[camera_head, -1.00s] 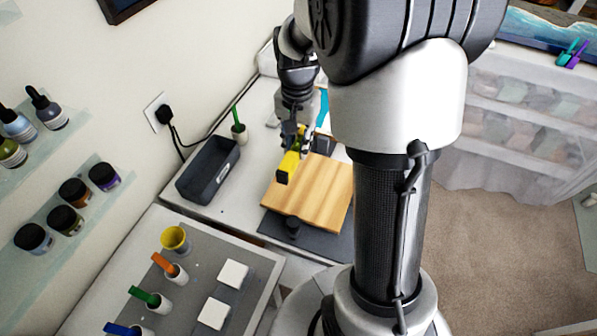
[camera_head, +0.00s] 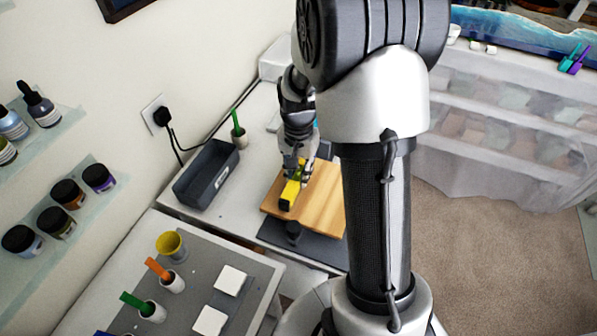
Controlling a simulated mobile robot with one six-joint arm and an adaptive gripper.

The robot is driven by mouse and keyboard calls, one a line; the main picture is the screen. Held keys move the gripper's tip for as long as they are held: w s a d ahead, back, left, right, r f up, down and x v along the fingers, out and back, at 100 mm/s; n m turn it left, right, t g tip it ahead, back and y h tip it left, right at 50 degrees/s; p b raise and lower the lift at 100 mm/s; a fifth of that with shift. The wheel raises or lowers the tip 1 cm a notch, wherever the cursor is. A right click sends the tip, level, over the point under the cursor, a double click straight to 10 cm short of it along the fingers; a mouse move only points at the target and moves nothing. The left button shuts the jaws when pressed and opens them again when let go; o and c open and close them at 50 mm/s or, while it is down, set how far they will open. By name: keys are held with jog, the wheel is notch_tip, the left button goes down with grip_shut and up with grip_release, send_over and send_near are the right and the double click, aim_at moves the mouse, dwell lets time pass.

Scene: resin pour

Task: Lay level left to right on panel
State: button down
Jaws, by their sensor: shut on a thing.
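The level (camera_head: 289,194) is a yellow bar with a dark end, over the left part of the wooden panel (camera_head: 322,205). My gripper (camera_head: 297,177) is shut on the level from above. The level's long side runs from the near end up toward the gripper. It looks very close to the panel's surface, but I cannot tell whether it touches. The panel lies on a dark mat (camera_head: 310,246), with a dark knob-like piece (camera_head: 293,232) at its near edge. My gripper hides the far end of the level.
A dark grey bin (camera_head: 207,175) stands left of the panel. A white cup with a green stick (camera_head: 238,131) is behind it. A grey mat in front holds a yellow cup (camera_head: 171,245), stick-holding cups and white blocks (camera_head: 231,280). A wall outlet (camera_head: 157,113) has a cable.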

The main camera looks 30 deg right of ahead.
aim_at(298, 172)
jog(key=shift+f+b, duration=0.35)
jog(key=shift+f, duration=0.25)
jog(key=c, duration=1.4)
grip_release()
jog(key=shift+r, duration=0.1)
jog(key=shift+o, duration=0.2)
notch_tip(298, 172, up, 13)
jog(key=p, duration=0.4)
jog(key=s+a+r+n+t, duration=0.2)
jog(key=s+a+r+n, duration=0.2)
jog(key=s+a+r, duration=0.4)
jog(key=s+a+r+n+t, duration=0.2)
jog(key=s+n, duration=0.4)
jog(key=s, duration=0.5)
jog(key=shift+s+a+r+t, duration=0.35)
jog(key=shift+a+r, duration=0.5)
jog(key=shift+a, duration=0.35)
